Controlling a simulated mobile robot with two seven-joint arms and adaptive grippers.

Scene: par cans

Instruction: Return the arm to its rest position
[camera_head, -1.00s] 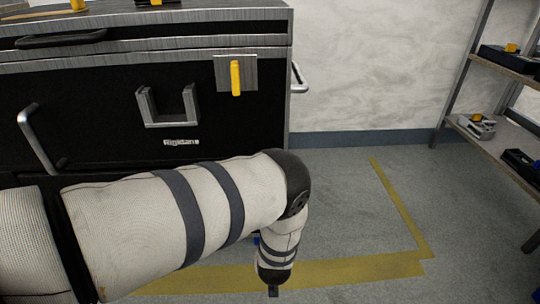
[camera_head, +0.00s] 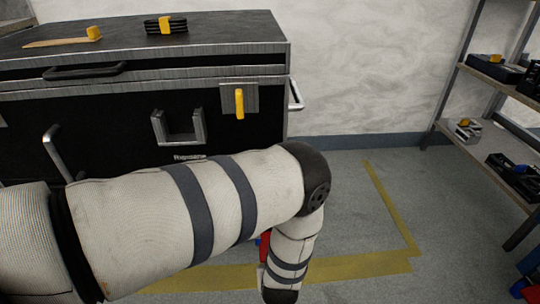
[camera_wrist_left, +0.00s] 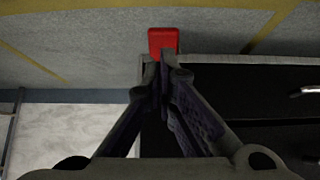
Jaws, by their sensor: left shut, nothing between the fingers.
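My left arm (camera_head: 150,230) comes in from the left in the head view, crosses in front of the black tool chest and bends down at the elbow. Its lower end runs to the bottom edge, so the gripper is out of that view. In the left wrist view my left gripper (camera_wrist_left: 164,70) has its fingers together and holds nothing. A red thing (camera_wrist_left: 163,40) shows just beyond the fingertips, above the floor. I cannot tell whether they touch. A red patch (camera_head: 265,246) also shows behind my forearm in the head view. My right gripper is in no view.
The black tool chest (camera_head: 105,112) stands close behind my arm, with yellow-tagged items on top and a side handle (camera_head: 296,94). A metal shelf (camera_head: 497,72) with several items stands at the right. Yellow tape (camera_head: 390,207) marks open floor between them. Red and blue things (camera_head: 530,285) sit at bottom right.

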